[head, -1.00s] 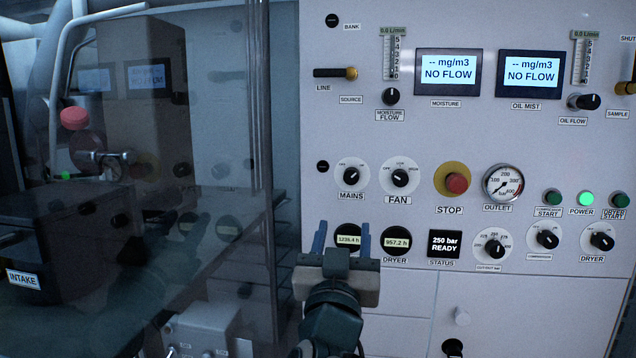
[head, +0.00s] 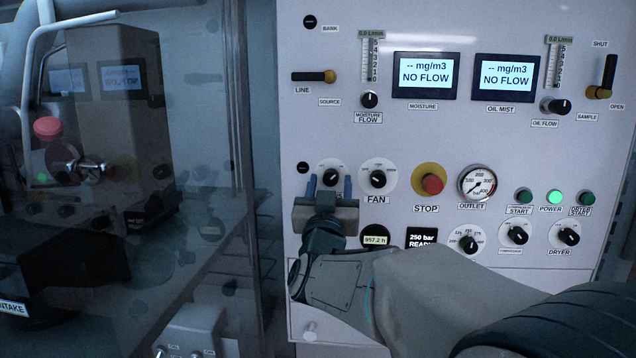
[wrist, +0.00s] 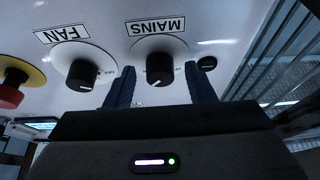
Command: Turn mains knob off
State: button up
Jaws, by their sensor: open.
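The mains knob is a black dial on a white round plate, at the left of the panel's knob row. In the head view the mains knob (head: 331,177) shows just above my gripper (head: 329,187), and its label is hidden. In the wrist view the mains knob (wrist: 160,69) and its MAINS label are upside down. My gripper (wrist: 160,88) is open. Its two blue fingers point at the panel, one on each side of the knob in the wrist view. I cannot tell whether they touch it.
The fan knob (head: 378,178) sits close to the right of the mains knob, with the red stop button (head: 432,184) beyond it. A small black fitting (head: 303,167) is at upper left. A glass enclosure (head: 130,180) stands left of the panel. The green power lamp (head: 554,197) is lit.

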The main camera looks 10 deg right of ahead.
jog(key=c, duration=1)
jog(key=shift+o, duration=0.2)
